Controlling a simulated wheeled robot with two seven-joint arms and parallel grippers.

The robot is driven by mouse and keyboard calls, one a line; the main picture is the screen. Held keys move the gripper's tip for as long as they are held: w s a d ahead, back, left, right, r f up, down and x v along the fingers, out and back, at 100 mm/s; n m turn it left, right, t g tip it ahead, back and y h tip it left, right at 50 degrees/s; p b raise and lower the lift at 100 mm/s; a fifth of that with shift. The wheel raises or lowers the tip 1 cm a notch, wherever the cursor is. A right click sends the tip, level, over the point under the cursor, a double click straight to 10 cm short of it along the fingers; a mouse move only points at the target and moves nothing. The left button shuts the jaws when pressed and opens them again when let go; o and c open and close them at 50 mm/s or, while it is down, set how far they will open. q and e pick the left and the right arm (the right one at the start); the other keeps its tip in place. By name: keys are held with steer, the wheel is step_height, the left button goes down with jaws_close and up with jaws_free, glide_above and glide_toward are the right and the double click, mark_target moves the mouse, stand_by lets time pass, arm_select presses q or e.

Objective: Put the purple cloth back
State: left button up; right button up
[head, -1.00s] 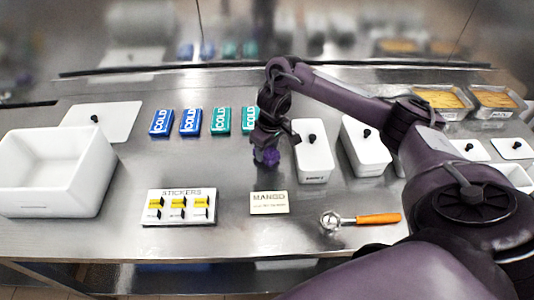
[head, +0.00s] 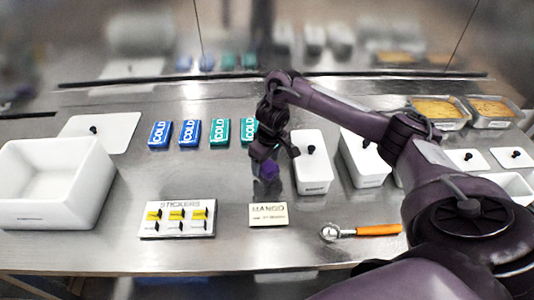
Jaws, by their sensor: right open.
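The purple cloth (head: 269,170) is a small crumpled purple bundle at the tip of my right gripper (head: 266,160), just left of a white lidded tub. The gripper points down at the cloth, and its fingers are dark and partly merge with it. The jaws are open. I cannot tell whether the cloth touches the metal counter (head: 225,175) or the fingers. My left gripper is not in view.
A MANGO card (head: 268,214) and a scoop with an orange handle (head: 360,231) lie in front. A sticker holder (head: 177,219), several COLD packs (head: 190,133) and an open white bin (head: 55,180) are left. White tubs (head: 312,165) stand right.

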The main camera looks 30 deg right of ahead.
mark_target(270, 167)
step_height(270, 167, up, 12)
steer(key=s+p, duration=0.1)
steer(key=p, duration=0.4)
steer(key=shift+s+d, duration=0.2)
